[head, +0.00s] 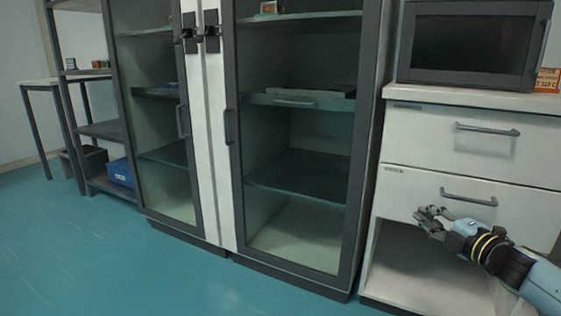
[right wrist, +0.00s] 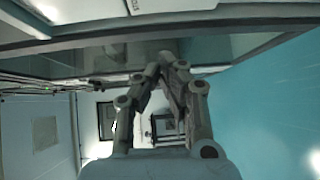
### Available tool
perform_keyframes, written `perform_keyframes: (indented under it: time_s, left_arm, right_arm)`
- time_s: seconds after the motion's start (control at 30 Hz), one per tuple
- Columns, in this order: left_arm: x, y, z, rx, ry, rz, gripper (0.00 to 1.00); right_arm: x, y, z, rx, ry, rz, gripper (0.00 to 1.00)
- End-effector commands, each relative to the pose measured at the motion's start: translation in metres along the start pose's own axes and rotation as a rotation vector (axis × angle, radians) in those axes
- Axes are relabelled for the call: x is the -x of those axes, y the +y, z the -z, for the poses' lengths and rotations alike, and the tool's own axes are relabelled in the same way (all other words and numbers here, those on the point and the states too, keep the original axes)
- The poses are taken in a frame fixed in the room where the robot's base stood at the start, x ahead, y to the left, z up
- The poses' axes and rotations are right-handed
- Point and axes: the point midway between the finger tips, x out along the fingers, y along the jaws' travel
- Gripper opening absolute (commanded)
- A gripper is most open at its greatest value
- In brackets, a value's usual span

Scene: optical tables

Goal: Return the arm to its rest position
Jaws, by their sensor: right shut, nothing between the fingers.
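My right gripper (head: 432,216) shows in the head view at the lower right, on a blue and black arm with yellow rings. It is in front of the white drawer unit, near the lower drawer's handle (head: 468,197); I cannot tell the exact gap. In the right wrist view the fingers of the right gripper (right wrist: 172,62) come together at the tips with nothing between them. My left gripper is in neither view.
A glass-door cabinet (head: 363,150) stands in the middle, with closed doors. The white drawer unit (head: 400,190) carries a dark oven-like box (head: 400,74). A metal shelf and a blue bin (head: 121,172) are at the left. The teal floor (head: 90,250) is clear.

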Motion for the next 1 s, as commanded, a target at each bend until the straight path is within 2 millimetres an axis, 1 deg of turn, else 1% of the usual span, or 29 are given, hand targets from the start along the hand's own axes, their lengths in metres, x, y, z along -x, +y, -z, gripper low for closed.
perform_keyframes:
  time_s: [0.03,0.07,0.1,0.17,0.2,0.27,0.3,0.37,0.4,0.43,0.5,0.53,0.6,0.7,0.8,1.0]
  left_arm:
    - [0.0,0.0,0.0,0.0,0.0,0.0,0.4]
    - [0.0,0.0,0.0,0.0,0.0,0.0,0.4]
    - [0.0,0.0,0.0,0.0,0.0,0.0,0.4]
    - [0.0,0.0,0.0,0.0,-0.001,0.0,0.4]
    - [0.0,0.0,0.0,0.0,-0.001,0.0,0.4]
    - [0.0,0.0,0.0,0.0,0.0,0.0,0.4]
    - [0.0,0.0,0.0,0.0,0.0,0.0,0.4]
    - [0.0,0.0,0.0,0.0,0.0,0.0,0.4]
    - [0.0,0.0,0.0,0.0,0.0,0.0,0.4]
    - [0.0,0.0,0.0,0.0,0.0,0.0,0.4]
    - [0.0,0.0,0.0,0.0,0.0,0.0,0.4]
    - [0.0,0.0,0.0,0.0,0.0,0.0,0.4]
    - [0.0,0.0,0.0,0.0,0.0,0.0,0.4]
    - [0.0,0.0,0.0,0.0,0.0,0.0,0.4]
    - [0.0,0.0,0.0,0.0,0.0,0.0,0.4]
    - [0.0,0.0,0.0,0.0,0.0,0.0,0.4]
  right_arm:
    - [0.018,-0.032,0.013,-0.025,0.005,0.043,0.0]
    - [0.029,-0.049,0.023,-0.043,0.01,0.064,0.0]
    - [0.048,-0.072,0.038,-0.078,0.011,0.093,0.0]
    - [0.08,-0.107,0.057,-0.156,-0.029,0.144,0.0]
    - [0.104,-0.129,0.068,-0.225,-0.08,0.183,0.0]
    - [0.141,-0.16,0.08,-0.341,-0.181,0.248,0.0]
    - [0.167,-0.178,0.087,-0.422,-0.258,0.295,0.0]
    - [0.208,-0.204,0.098,-0.548,-0.383,0.371,0.0]
    - [0.236,-0.219,0.105,-0.631,-0.469,0.423,0.0]
    - [0.255,-0.229,0.111,-0.69,-0.532,0.461,0.0]
    - [0.296,-0.246,0.124,-0.811,-0.664,0.542,0.0]
    - [0.311,-0.252,0.131,-0.856,-0.716,0.575,0.0]
    - [0.342,-0.261,0.144,-0.948,-0.821,0.642,0.0]
    - [0.376,-0.268,0.163,-1.062,-0.953,0.73,0.0]
    - [0.399,-0.27,0.179,-1.152,-1.058,0.802,0.0]
    - [0.424,-0.265,0.202,-1.278,-1.228,0.925,0.0]
